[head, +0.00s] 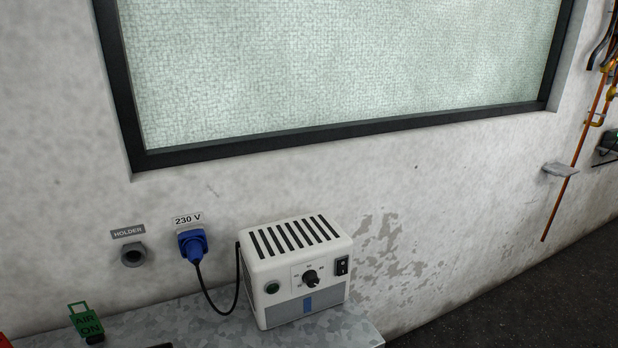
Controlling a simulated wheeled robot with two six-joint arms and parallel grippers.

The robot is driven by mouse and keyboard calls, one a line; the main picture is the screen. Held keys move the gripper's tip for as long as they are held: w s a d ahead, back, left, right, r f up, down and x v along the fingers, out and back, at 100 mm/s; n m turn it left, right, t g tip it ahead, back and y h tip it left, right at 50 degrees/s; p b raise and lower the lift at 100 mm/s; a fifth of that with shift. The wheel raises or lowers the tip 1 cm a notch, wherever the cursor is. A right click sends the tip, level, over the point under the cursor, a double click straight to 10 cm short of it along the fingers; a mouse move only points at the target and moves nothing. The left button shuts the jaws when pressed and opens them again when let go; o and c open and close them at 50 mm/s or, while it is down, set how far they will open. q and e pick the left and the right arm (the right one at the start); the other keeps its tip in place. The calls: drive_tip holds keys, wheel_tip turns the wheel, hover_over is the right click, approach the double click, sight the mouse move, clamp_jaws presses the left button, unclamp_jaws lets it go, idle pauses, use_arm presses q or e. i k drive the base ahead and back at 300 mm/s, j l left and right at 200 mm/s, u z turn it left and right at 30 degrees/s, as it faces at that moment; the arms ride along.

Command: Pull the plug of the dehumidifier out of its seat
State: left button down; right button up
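The dehumidifier (296,272) is a white box with dark top slots, a black knob, a rocker switch and a green round button. It stands on a grey metal bench top. A black cable (208,291) runs from its left side to a blue plug (194,245) on the wall. The plug sits in the blue socket under a "230 V" label (187,219). Plug and socket are both blue, so the line between them is hard to tell. Neither of my grippers is in view.
A grey round holder (133,256) marked "HOLDER" is on the wall left of the plug; it looks empty. The bench top (225,328) has free room before the plug. A dark-framed window (340,70) is above.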

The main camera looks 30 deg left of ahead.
sight(193, 248)
drive_tip(key=u, duration=1.6)
